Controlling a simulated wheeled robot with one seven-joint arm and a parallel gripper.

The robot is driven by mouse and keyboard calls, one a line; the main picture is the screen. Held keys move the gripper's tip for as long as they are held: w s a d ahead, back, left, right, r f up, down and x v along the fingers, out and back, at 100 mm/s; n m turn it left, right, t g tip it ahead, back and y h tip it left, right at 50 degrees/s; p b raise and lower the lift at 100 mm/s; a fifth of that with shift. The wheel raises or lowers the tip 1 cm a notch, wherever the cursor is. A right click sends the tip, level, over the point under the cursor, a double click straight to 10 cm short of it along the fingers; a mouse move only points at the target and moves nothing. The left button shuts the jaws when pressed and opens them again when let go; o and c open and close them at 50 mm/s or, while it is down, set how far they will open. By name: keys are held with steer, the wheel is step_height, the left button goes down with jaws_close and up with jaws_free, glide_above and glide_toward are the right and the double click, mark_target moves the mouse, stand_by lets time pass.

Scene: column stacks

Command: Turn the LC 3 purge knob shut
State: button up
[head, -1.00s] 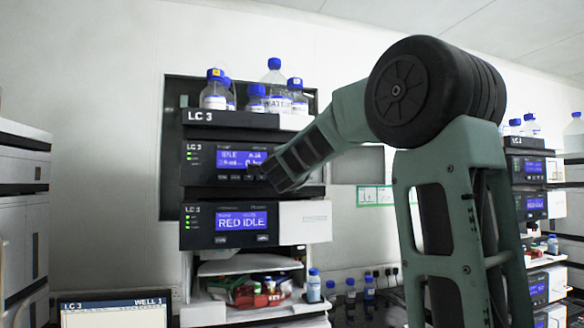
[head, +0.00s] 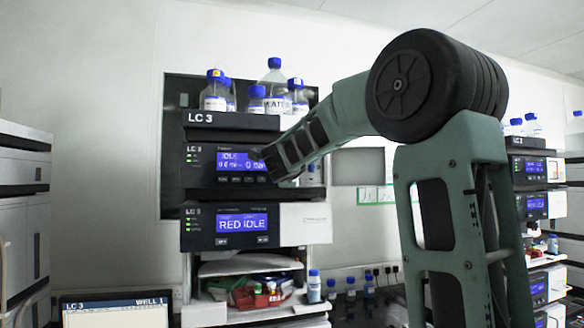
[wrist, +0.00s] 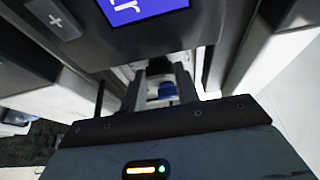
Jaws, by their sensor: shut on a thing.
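The LC 3 stack (head: 203,117) stands left of centre in the head view.
The lower module (head: 195,227) reads RED IDLE. Blue-capped bottles (head: 275,95) stand on top of the stack. A tray of small items (head: 255,295) and a bottle (head: 314,287) are below. Another stack (head: 525,180) stands at right, and a monitor (head: 115,312) at lower left.

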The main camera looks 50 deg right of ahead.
steer(key=o, duration=0.7)
steer(key=p+v, duration=0.4)
steer(key=v, duration=1.3)
steer(key=shift+s+a, duration=0.1)
steer(key=shift+s, duration=0.05)
steer(key=shift+r, duration=0.1)
